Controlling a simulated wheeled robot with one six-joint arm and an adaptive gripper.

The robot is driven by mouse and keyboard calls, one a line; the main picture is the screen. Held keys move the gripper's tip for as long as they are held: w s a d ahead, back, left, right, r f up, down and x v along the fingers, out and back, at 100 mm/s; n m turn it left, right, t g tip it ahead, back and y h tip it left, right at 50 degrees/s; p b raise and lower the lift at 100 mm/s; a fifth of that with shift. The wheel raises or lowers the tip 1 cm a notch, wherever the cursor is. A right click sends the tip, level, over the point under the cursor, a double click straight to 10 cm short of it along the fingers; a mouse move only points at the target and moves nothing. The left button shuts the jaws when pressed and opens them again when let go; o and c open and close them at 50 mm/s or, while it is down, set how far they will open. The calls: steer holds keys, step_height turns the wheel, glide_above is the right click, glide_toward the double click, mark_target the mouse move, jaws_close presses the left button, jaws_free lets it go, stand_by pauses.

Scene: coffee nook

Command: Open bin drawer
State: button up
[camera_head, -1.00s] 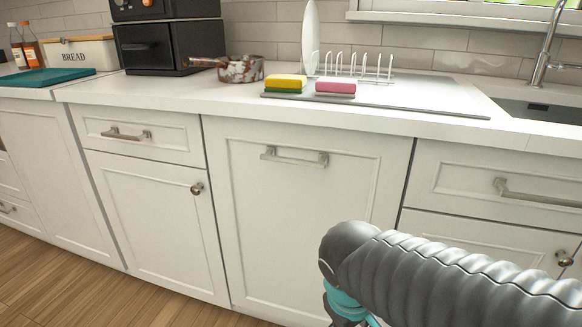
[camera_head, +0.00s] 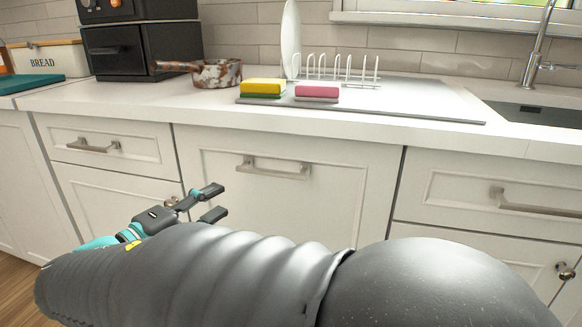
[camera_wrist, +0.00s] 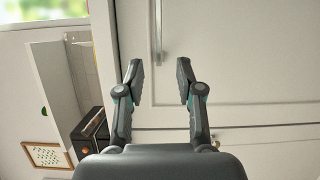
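The likely bin drawer is the wide, tall white front (camera_head: 290,200) in the middle of the head view, with a horizontal metal handle (camera_head: 273,168) near its top. It looks shut. My gripper (camera_head: 212,203) is open and empty, in front of the left part of this front, lower than the handle and apart from it. My arm hides the lower part of the front. In the wrist view my open fingers (camera_wrist: 159,75) flank empty space, with a metal handle (camera_wrist: 158,32) on a white front beyond them; I cannot tell for sure which front that is.
A drawer (camera_head: 105,145) with a door below is on the left, another drawer (camera_head: 490,195) on the right. The countertop (camera_head: 200,108) above holds sponges (camera_head: 263,87), a pan (camera_head: 217,73), a dish rack (camera_head: 340,72) and a black oven (camera_head: 140,48).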

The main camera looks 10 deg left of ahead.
mark_target(269, 174)
steer(key=shift+m+h, duration=0.3)
steer(key=shift+m, duration=0.1)
steer(key=x, duration=1.4)
steer(key=shift+w+d+f+p, duration=0.1)
steer(key=shift+d+p, duration=0.25)
steer(key=shift+d, duration=0.15)
jaws_close()
